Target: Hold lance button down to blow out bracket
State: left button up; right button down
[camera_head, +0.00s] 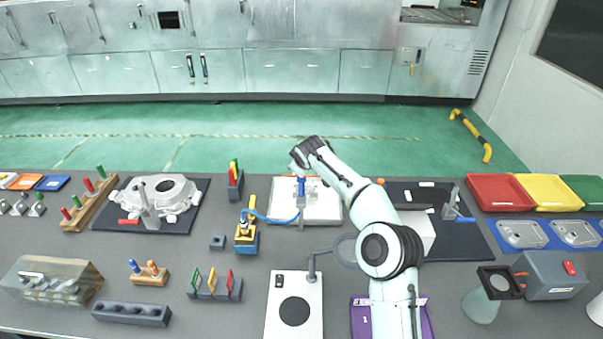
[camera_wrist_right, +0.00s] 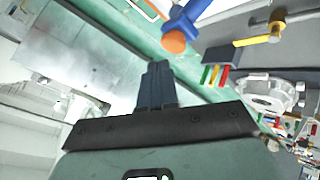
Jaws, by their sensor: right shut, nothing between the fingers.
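My right gripper (camera_head: 297,167) is over the pale tray (camera_head: 325,213) at the middle of the table. In the right wrist view its dark fingers (camera_wrist_right: 157,70) are together and empty. The blue lance (camera_head: 301,187) stands over the tray, just below the gripper. In the wrist view the lance (camera_wrist_right: 188,20) has an orange round end (camera_wrist_right: 173,42) close beyond the fingertips; I cannot tell whether they touch. A blue hose (camera_head: 272,218) runs from it to a yellow and blue block (camera_head: 247,238). A light grey casting on the tray is partly hidden by the lance and arm. My left gripper is not in view.
A large casting (camera_head: 160,195) sits clamped on a dark mat at the left. A small rack with coloured pieces (camera_head: 236,183) stands left of the tray. A lamp or magnifier stand (camera_head: 313,265) is in front. Red, yellow and green bins (camera_head: 497,193) are at the far right.

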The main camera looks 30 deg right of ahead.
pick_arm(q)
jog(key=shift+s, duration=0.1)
pick_arm(e)
jog(key=shift+f, duration=0.45)
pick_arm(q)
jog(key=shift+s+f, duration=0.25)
pick_arm(e)
jog(key=shift+f, duration=0.65)
dwell(2.0)
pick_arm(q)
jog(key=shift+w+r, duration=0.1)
pick_arm(e)
jog(key=shift+r, duration=0.15)
jog(key=shift+w+r, duration=0.1)
jog(key=shift+r, duration=0.85)
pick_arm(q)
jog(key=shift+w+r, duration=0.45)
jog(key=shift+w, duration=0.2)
